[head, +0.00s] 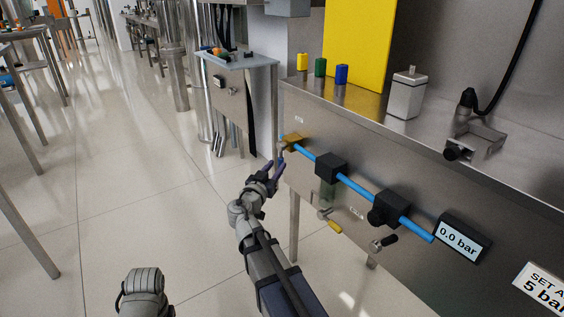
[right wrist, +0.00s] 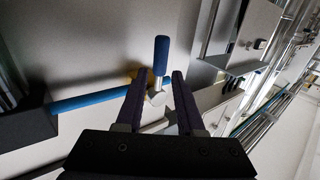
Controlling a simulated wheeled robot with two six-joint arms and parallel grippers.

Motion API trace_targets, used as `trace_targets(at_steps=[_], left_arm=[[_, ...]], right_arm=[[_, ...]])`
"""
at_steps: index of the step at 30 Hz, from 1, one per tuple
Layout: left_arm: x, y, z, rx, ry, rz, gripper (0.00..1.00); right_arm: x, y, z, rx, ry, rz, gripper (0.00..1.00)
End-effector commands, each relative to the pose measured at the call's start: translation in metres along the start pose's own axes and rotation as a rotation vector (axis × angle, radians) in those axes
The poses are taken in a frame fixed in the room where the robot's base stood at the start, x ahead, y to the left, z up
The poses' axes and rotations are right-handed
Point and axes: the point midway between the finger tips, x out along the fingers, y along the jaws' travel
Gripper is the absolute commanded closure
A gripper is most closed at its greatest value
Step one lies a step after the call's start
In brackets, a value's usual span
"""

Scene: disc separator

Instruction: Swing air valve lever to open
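The air valve is a brass body (head: 292,141) at the left end of a blue pipe on the steel panel. Its lever shows in the right wrist view as a blue handle (right wrist: 161,55) on a metal stem, standing up in that picture. In the head view the lever is small and partly hidden near my gripper. My right gripper (head: 276,171) is open beside the valve. In the right wrist view its fingers (right wrist: 159,77) stand on either side of the lever's lower part; I cannot tell whether they touch it. My left gripper is out of view.
A display (head: 460,238) reads 0.0 bar. A black block (head: 331,167) and a black regulator (head: 389,208) sit along the blue pipe (head: 357,187). Below are a yellow handle (head: 334,227) and a black handle (head: 389,240).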

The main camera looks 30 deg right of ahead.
Motion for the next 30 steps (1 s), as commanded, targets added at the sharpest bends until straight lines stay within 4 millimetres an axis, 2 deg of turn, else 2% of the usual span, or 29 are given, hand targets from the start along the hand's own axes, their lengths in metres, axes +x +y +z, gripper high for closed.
trace_targets(at_steps=[5, 12, 16, 21, 30], left_arm=[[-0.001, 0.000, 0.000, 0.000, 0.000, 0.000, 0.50], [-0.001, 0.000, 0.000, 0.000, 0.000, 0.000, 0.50], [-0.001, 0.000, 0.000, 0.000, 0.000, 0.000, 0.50], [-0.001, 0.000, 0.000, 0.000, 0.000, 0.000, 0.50], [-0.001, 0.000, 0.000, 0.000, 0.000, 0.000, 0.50]], right_arm=[[0.015, -0.001, -0.001, -0.001, -0.001, 0.002, 0.63], [0.053, -0.001, 0.000, -0.001, -0.002, 0.003, 0.63], [0.068, -0.001, 0.000, -0.001, -0.002, 0.002, 0.63], [0.077, 0.000, 0.000, -0.001, -0.002, 0.001, 0.63], [0.078, 0.000, 0.000, -0.001, -0.002, 0.001, 0.63]])
